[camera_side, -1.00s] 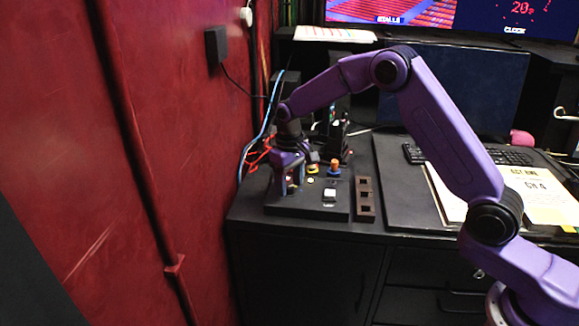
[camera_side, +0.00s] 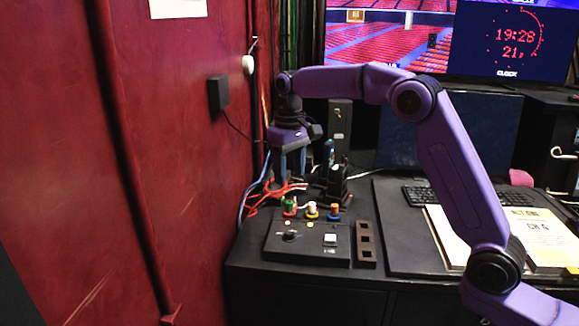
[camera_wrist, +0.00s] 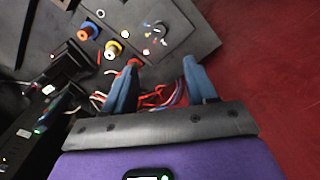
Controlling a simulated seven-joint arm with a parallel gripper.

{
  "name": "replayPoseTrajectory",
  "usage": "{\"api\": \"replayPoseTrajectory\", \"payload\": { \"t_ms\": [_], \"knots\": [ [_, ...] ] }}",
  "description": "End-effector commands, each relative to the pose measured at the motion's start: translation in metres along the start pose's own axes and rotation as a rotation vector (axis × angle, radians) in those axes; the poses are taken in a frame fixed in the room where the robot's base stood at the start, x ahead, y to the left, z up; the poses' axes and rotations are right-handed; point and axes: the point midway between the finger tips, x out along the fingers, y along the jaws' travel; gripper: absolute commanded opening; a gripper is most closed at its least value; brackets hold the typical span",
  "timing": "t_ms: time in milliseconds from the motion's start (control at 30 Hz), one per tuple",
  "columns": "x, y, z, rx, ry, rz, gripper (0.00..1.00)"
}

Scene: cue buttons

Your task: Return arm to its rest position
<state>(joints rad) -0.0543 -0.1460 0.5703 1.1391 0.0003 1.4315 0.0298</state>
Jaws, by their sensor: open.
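My gripper (camera_side: 291,178) hangs above the back left part of the desk, fingers pointing down and apart, with nothing between them. In the wrist view the two blue fingers of my gripper (camera_wrist: 163,85) are spread over red and white wires. The black control panel (camera_side: 270,246) lies below and in front of it, apart from the fingers. The panel has a dark knob (camera_side: 291,236), a white square button (camera_side: 330,239), and green, yellow and orange buttons along its back edge.
A red wall (camera_side: 180,150) stands close to the left of my gripper. A dark block with square holes (camera_side: 366,245) lies right of the panel. A keyboard (camera_side: 440,195) and papers (camera_side: 540,235) are further right. Black devices and loose cables stand behind the panel.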

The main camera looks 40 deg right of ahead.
Motion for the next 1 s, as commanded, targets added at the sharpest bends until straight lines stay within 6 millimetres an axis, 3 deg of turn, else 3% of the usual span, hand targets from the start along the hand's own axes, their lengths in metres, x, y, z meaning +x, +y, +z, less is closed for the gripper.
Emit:
{"api": "replayPoseTrajectory", "payload": {
  "t_ms": [667, 833, 1000],
  "knots": [
    [-0.006, -0.006, 0.005, -0.021, 0.002, 0.0, 0.57],
    [-0.007, -0.028, 0.03, -0.105, 0.004, -0.001, 0.57],
    [-0.006, -0.051, 0.071, -0.216, 0.007, -0.001, 0.57]
  ]
}}
